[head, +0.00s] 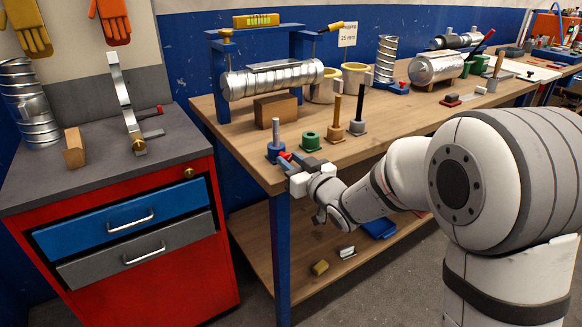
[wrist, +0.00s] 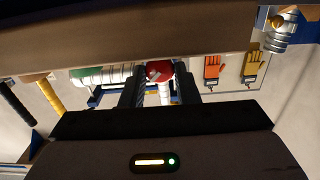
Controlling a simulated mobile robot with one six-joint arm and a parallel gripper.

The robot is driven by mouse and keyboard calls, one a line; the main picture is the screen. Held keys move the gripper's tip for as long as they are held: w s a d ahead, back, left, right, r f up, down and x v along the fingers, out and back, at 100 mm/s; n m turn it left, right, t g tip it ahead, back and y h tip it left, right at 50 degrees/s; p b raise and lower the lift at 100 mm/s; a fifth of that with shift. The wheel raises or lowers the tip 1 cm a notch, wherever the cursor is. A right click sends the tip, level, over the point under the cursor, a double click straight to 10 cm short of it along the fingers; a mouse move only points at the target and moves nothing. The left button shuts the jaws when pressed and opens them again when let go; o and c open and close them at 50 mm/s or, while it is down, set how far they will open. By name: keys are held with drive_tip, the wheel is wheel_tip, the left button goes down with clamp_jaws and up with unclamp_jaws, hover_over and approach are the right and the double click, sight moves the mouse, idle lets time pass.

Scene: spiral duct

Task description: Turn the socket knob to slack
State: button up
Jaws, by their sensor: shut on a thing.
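A blue socket (head: 276,151) with an upright grey post stands at the near left corner of the workbench. A small red knob (head: 285,156) shows at its near right side, partly hidden by my gripper. My gripper (head: 293,160) reaches in from the right with its dark fingers at the knob. In the wrist view, the red knob (wrist: 158,71) sits between the two fingers of my gripper (wrist: 159,86), which is shut on it. The knob's turn angle cannot be read.
A wood block (head: 275,110) and a spiral duct (head: 272,79) in a blue frame are behind. A red cabinet (head: 130,255) stands left, across a gap.

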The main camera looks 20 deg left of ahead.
drive_tip(key=n+b, duration=0.3)
drive_tip(key=b, duration=0.2)
drive_tip(key=shift+f+n, duration=0.15)
drive_tip(key=shift+n, duration=0.25)
drive_tip(key=shift+n+b, duration=0.3)
drive_tip(key=shift+b, duration=0.1)
drive_tip(key=shift+n, duration=0.3)
drive_tip(key=o, duration=1)
drive_tip(key=v, duration=0.8)
drive_tip(key=shift+p, duration=0.3)
